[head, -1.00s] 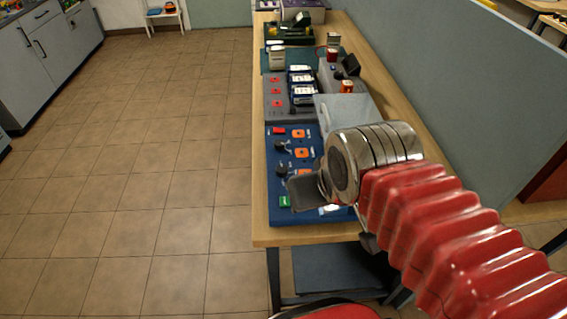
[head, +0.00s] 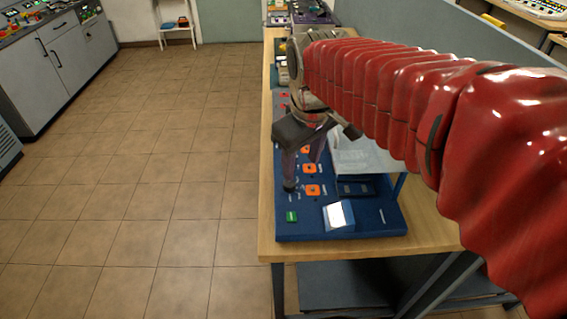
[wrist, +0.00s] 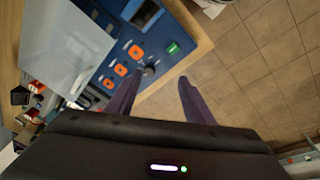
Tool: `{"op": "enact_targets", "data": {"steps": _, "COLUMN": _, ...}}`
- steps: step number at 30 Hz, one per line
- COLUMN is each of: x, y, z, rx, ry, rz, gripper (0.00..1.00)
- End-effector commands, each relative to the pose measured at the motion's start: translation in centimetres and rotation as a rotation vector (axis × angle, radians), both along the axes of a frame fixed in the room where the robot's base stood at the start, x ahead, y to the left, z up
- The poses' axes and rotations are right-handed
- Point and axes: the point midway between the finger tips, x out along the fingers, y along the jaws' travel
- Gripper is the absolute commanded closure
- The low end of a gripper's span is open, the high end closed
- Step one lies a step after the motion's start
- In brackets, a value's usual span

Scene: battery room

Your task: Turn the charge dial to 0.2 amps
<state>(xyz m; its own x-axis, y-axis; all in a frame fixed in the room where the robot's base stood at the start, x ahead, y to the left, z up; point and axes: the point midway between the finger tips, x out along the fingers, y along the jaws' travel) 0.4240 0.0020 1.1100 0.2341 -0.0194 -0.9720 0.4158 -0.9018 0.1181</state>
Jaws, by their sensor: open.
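A blue panel (head: 370,222) lies at the near end of the wooden bench. It carries a dark dial (wrist: 149,71), seen in the wrist view beside the orange sockets; its label and setting are too small to read. My gripper (head: 302,172) is open and points down over the panel. In the wrist view my gripper (wrist: 157,79) has its two fingers apart, with the dial showing between and just beyond the tips. I cannot tell that either finger touches it. In the head view a finger partly covers the dial, and my gripper and arm hide the panel's far part.
The panel also has orange sockets (head: 312,190), a green switch (head: 291,216) and a tilted bright display (head: 338,215). A pale grey plate (head: 362,158) stands over its right side. A blue-grey partition (head: 430,40) runs behind the bench. The tiled floor at left is clear.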

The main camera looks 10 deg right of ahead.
Motion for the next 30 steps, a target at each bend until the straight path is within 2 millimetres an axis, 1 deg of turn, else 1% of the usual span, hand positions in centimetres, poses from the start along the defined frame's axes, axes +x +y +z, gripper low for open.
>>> {"op": "enact_targets", "data": {"steps": 1, "x": 1.0, "y": 0.0, "z": -0.2, "rx": -0.007, "ry": 0.019, "rz": 0.025, "gripper": 0.52}}
{"op": "enact_targets", "data": {"steps": 6, "x": 4.1, "y": 0.0, "z": -1.0, "rx": -0.031, "ry": 0.077, "rz": 0.119, "gripper": 0.52}}
{"op": "enact_targets", "data": {"steps": 15, "x": 9.0, "y": 0.0, "z": -3.1, "rx": -0.06, "ry": 0.174, "rz": 0.277, "gripper": 0.52}}
{"op": "enact_targets", "data": {"steps": 18, "x": 9.9, "y": 0.0, "z": -3.6, "rx": -0.064, "ry": 0.193, "rz": 0.311, "gripper": 0.52}}
{"op": "enact_targets", "data": {"steps": 21, "x": 10.4, "y": 0.0, "z": -3.9, "rx": -0.067, "ry": 0.203, "rz": 0.33, "gripper": 0.52}}
{"op": "enact_targets", "data": {"steps": 30, "x": 10.5, "y": 0.0, "z": -3.9, "rx": -0.067, "ry": 0.205, "rz": 0.335, "gripper": 0.52}}
